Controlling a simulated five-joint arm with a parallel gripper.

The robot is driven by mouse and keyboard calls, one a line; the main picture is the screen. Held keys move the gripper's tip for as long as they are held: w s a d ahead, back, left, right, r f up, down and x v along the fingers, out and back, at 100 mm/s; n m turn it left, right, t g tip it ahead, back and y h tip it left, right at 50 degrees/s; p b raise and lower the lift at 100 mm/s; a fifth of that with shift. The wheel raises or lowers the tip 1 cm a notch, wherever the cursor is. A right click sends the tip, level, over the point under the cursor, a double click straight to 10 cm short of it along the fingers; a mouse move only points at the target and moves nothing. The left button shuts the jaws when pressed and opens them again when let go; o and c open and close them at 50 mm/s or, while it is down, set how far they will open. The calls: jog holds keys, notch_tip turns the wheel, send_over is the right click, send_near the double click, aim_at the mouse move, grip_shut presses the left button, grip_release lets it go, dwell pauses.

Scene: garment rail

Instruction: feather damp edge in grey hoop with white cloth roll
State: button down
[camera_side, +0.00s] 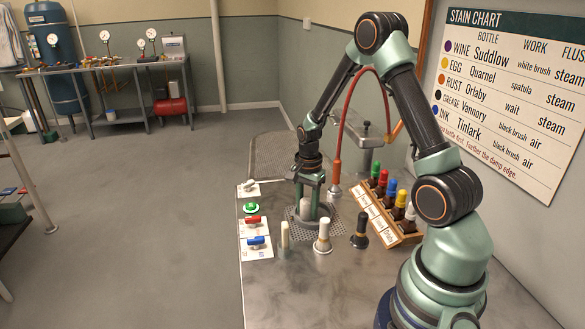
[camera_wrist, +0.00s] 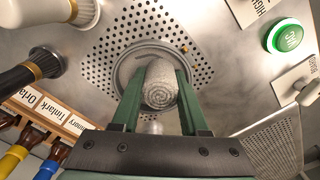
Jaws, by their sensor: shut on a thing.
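The white cloth roll (camera_wrist: 160,82) is a pale, spiral-ended roll held between the two green fingers of my gripper (camera_wrist: 152,95). In the side view, my gripper (camera_side: 308,208) points down with the cloth roll (camera_side: 306,209) between its fingers. The grey hoop (camera_wrist: 124,72) is a ring on the perforated part of the metal table. The roll is over the inside of the hoop. I cannot tell whether its lower end touches the surface.
A wooden rack (camera_side: 386,214) of colour-capped bottles stands right of the hoop. A white brush (camera_side: 322,236), a black brush (camera_side: 360,228) and a pale upright piece (camera_side: 285,236) stand in front. A green button (camera_side: 251,208) and red and blue switches lie left. A stain chart (camera_side: 510,90) hangs on the wall.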

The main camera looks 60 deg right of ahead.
jog(key=shift+s+a, duration=0.2)
jog(key=shift+s, duration=0.1)
jog(key=shift+s, duration=0.4)
jog(key=shift+s+d+f, duration=0.2)
jog(key=shift+s, duration=0.4)
jog(key=shift+r, duration=0.1)
notch_tip(320, 180, up, 7)
dwell(0.6)
jog(key=shift+w, duration=0.1)
